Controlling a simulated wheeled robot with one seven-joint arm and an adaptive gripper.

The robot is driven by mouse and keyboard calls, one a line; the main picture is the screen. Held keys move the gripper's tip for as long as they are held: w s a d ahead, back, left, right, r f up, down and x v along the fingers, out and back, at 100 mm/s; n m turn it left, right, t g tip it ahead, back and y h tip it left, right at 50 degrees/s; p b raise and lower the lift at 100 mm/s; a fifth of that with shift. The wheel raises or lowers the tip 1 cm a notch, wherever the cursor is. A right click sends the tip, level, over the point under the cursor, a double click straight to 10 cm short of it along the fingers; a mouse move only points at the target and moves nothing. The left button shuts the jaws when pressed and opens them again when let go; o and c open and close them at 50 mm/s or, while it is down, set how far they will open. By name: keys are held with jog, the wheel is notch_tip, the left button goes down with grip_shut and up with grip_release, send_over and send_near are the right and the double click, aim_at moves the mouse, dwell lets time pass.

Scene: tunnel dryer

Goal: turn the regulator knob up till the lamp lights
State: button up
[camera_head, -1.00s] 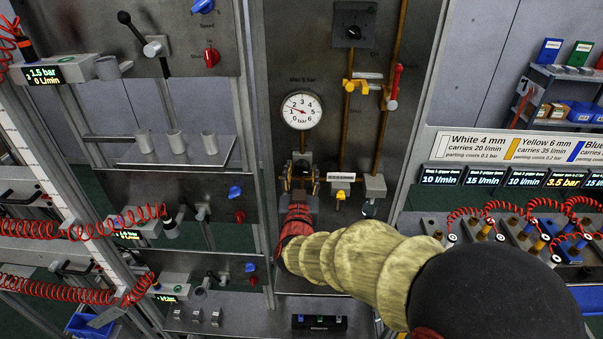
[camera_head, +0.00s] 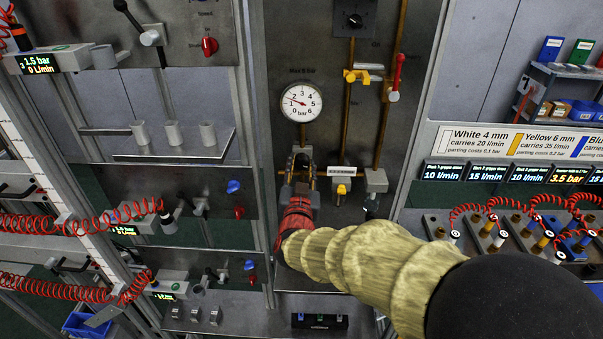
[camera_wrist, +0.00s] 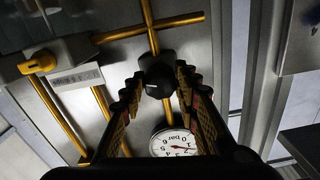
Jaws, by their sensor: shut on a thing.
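The regulator knob (camera_wrist: 158,82) is black and shows between my fingertips in the wrist view. My gripper (camera_head: 301,168) is shut on it; in the head view the fingers hide most of the knob. The round white pressure gauge (camera_head: 301,102) sits just above on the grey panel, its needle between 1 and 2 bar. The gauge also shows upside down in the wrist view (camera_wrist: 172,143). I cannot make out a lit lamp on this panel.
Brass pipes (camera_head: 348,120) run down the panel to the right of the gauge, with a yellow valve handle (camera_head: 355,76) and a red lever (camera_head: 397,72). A labelled block with a yellow knob (camera_head: 341,189) sits close to the right of my gripper. Red coiled hoses (camera_head: 80,222) hang at left.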

jog(key=shift+m+b, duration=0.45)
jog(key=shift+m, duration=0.05)
jog(key=o, duration=1.2)
jog(key=shift+c, duration=0.2)
jog(key=s, duration=1.2)
jog(key=shift+a, duration=0.25)
